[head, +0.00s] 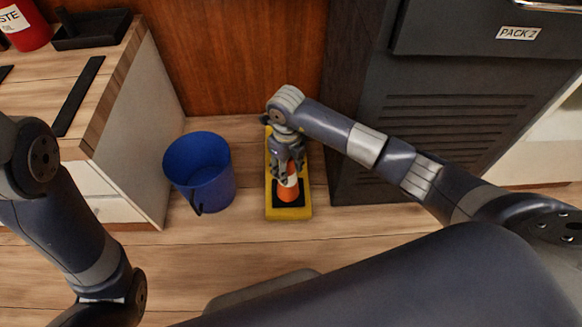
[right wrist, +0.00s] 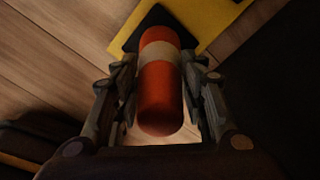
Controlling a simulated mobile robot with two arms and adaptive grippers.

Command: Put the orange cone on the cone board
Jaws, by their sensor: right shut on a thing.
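The orange cone (head: 287,191) has a pale band and stands over a black square on the yellow cone board (head: 291,212). My right gripper (head: 287,172) reaches down over the board and is shut on the cone's upper part. In the right wrist view the cone (right wrist: 160,95) sits between the two fingers of the gripper (right wrist: 160,88), with the black square and yellow board (right wrist: 215,20) beyond it. I cannot tell whether the cone's base touches the board. My left arm shows at the left, but its gripper is out of view.
A blue bucket (head: 200,172) stands on the floor left of the board. A wooden-topped counter (head: 95,85) is at the left. Floor in front of the board is clear.

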